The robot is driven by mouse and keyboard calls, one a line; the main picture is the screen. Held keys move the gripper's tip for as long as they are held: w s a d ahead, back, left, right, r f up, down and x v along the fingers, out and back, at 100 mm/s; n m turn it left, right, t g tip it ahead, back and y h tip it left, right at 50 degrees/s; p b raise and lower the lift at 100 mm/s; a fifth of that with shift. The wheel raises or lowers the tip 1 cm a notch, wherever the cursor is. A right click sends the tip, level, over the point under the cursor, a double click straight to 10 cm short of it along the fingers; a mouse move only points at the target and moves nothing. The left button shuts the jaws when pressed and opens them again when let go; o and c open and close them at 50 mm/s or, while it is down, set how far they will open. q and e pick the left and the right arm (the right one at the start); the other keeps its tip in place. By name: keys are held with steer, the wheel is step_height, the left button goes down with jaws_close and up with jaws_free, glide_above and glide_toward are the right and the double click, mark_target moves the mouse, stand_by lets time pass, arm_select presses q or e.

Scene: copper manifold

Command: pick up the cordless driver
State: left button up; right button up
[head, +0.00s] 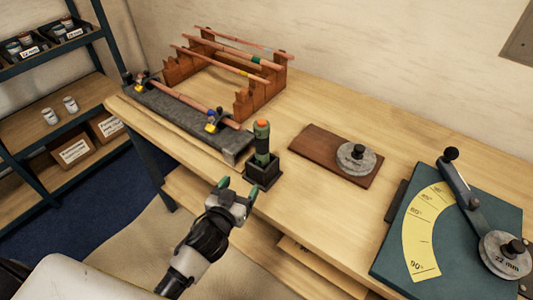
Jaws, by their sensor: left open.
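The cordless driver (262,142), a dark green upright tool with an orange top, stands in a small dark square holder (263,172) near the front edge of the workbench. My left gripper (238,189) is open and empty. In the picture it is just below and left of the holder, apart from the driver. The lower end of the driver is hidden inside the holder. My right gripper is not in view.
A grey slab (180,116) with a clamped copper pipe lies left of the driver. A wooden rack (262,92) holds more pipes behind. A brown board (320,150) with a round disc and a green bending plate (395,255) are to the right. Bare bench (300,205) lies between.

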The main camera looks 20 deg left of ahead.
mark_target(262, 121)
arm_select(q)
steer(key=shift+m+t+h, duration=0.4)
steer(key=shift+t+h, duration=0.2)
steer(key=shift+h, duration=0.2)
steer(key=w+r, duration=0.1)
steer(key=w, duration=0.1)
steer(key=w+d+r+p, duration=0.1)
steer(key=w, duration=0.1)
steer(key=w+d+r, duration=0.1)
steer(key=w, duration=0.1)
steer(key=shift+w+r, duration=0.15)
steer(key=shift+r, duration=0.15)
steer(key=w, duration=0.1)
steer(key=w+p, duration=0.1)
steer(key=w, duration=0.2)
steer(key=shift+w+d+r+p, duration=0.2)
steer(key=shift+w+d+p, duration=0.05)
steer(key=shift+w+p, duration=0.15)
steer(key=shift+w+f, duration=0.1)
steer(key=shift+w, duration=0.3)
steer(key=shift+s, duration=0.15)
steer(key=shift+c, duration=1)
steer(key=c, duration=0.9)
step_height(262, 121, up, 12)
steer(key=p, duration=0.3)
steer(key=shift+p, duration=0.4)
step_height(262, 121, up, 7)
steer(key=p, duration=0.6)
steer(key=shift+p, duration=0.4)
